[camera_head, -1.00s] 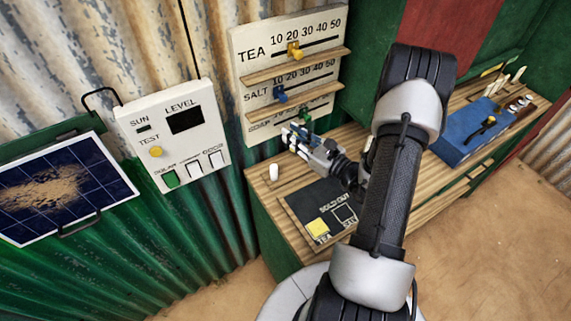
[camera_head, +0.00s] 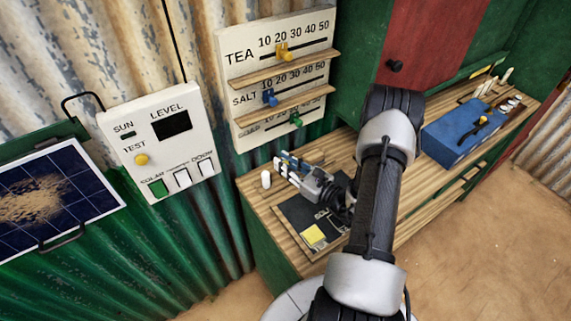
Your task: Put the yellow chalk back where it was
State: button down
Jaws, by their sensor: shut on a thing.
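My gripper (camera_head: 287,166) is over the left end of the wooden counter (camera_head: 256,203), beside a short white cylinder (camera_head: 266,179) and below the price board. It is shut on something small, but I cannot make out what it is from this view. I cannot pick out a yellow chalk for certain anywhere. Several pale sticks (camera_head: 489,87) stand at the far right end of the counter; their colours are hard to tell apart.
A dark slate (camera_head: 291,212) with a yellow square (camera_head: 313,235) lies in front of my gripper. The price board (camera_head: 232,68) with yellow, blue and green sliders (camera_head: 296,120) hangs behind. A blue box (camera_head: 452,142) stands at right. A panel with buttons (camera_head: 141,159) is at left.

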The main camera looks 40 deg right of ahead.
jog(key=shift+f, duration=0.25)
jog(key=c, duration=1.5)
grip_release()
jog(key=shift+r, duration=0.1)
